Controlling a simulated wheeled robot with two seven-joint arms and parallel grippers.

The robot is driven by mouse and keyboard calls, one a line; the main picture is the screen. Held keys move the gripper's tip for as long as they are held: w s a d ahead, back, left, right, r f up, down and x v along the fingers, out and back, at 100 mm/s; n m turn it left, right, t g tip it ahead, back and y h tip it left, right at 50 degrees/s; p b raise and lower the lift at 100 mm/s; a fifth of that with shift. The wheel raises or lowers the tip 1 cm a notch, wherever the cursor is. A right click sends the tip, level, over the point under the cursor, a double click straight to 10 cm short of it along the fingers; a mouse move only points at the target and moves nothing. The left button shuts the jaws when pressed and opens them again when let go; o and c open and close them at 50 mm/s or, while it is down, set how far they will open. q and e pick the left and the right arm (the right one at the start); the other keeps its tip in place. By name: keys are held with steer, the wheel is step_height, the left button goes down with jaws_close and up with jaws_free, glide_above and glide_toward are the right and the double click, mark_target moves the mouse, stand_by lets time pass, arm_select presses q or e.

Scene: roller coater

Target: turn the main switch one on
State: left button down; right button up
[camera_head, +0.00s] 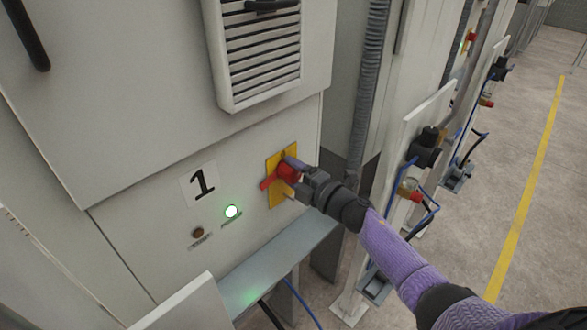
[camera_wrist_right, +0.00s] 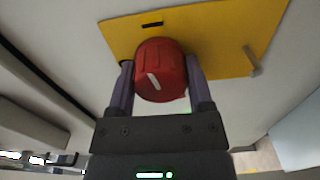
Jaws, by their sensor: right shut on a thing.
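The main switch one is a red rotary knob (camera_head: 287,171) on a yellow plate (camera_head: 274,197), on the grey cabinet panel marked with a black "1" (camera_head: 202,183). My right gripper (camera_head: 292,175) is at the knob, its two fingers shut on the knob's sides. In the right wrist view the red knob (camera_wrist_right: 160,72) sits between the fingers of my right gripper (camera_wrist_right: 160,85), with a white mark line slanting on its face. The yellow plate (camera_wrist_right: 225,35) shows behind it. My left gripper is not in view.
A vent grille (camera_head: 262,55) is above the switch. A grey ledge (camera_head: 270,262) juts out below. Panels with black connectors (camera_head: 425,148) and blue cables stand at right, beside open floor.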

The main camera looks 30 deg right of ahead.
steer(key=shift+m+p, duration=0.3)
steer(key=shift+m, duration=0.7)
steer(key=o, duration=1.3)
steer(key=shift+c, duration=0.2)
steer(key=v, duration=1)
steer(key=shift+p, duration=0.35)
